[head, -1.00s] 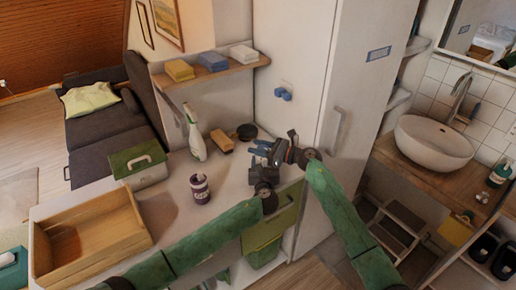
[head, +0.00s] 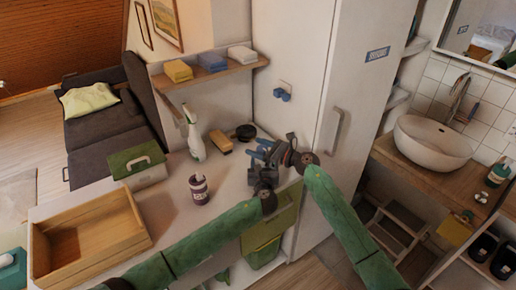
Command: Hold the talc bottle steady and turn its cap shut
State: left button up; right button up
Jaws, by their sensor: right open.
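A small bottle with a purple label and a pale top (head: 199,188), which looks like the talc bottle, stands upright on the countertop. Whether its top is a fitted cap is too small to tell. My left gripper (head: 262,174) is over the counter's right part, apart from the bottle; its fingers are too small and dark to read. My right gripper (head: 259,152) is open, with blue fingers pointing left, just above the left gripper in the picture. It is also apart from the bottle and holds nothing that I can see.
A white spray bottle (head: 194,135), a brush (head: 220,142) and a dark round dish (head: 246,132) stand behind the bottle. A green-lidded box (head: 137,165) and an open wooden tray (head: 88,240) are to the left. A shelf (head: 210,76) hangs above. Counter around the bottle is clear.

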jog(key=v, duration=1.2)
